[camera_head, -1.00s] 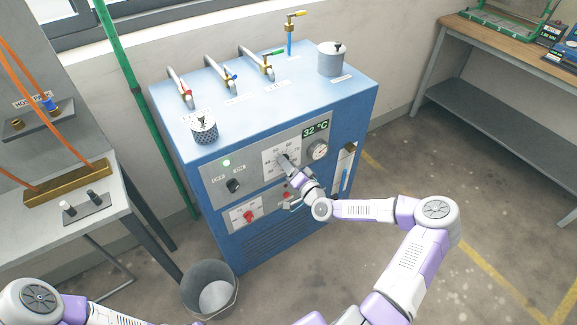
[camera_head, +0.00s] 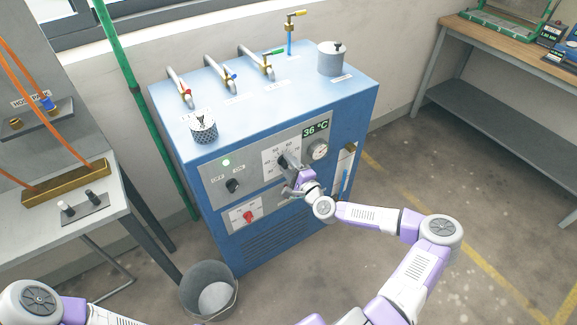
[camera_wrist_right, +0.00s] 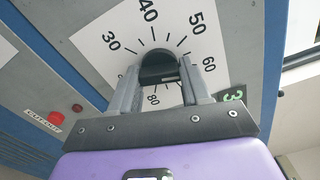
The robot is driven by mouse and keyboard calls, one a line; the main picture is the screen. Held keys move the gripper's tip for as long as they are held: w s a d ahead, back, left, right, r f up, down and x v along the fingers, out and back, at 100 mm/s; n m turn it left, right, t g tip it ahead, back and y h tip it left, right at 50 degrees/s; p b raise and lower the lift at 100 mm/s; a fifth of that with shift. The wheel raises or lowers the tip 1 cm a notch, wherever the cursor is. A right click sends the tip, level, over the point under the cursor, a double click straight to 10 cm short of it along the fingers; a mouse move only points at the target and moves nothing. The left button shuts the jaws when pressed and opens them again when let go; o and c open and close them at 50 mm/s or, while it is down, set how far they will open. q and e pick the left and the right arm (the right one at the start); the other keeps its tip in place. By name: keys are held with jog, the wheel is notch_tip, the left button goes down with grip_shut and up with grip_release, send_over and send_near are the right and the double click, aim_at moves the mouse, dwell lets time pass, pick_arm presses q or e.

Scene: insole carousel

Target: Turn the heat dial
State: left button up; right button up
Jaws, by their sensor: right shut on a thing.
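The heat dial (camera_wrist_right: 158,64) is a dark round knob in front of a white scale plate (camera_wrist_right: 95,45) with 30, 40, 50, 60 and 80 readable in the right wrist view. My right gripper (camera_wrist_right: 160,72) is shut on the dial, one grey finger on each side. The green display (camera_head: 316,128) above right reads 36 °C. My left arm shows at the bottom left, but its gripper is out of view.
An on/off switch (camera_head: 233,186), a red knob (camera_head: 248,216) and a round gauge (camera_head: 317,149) sit near the dial. A bucket (camera_head: 208,290) stands on the floor in front. Open floor lies to the right.

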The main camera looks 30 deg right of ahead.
jog(key=shift+m, duration=0.9)
jog(key=o, duration=1.1)
jog(key=shift+c, duration=0.2)
jog(key=s+p, duration=0.1)
jog(key=s, duration=0.6)
jog(key=shift+s, duration=0.3)
jog(key=shift+d, duration=0.1)
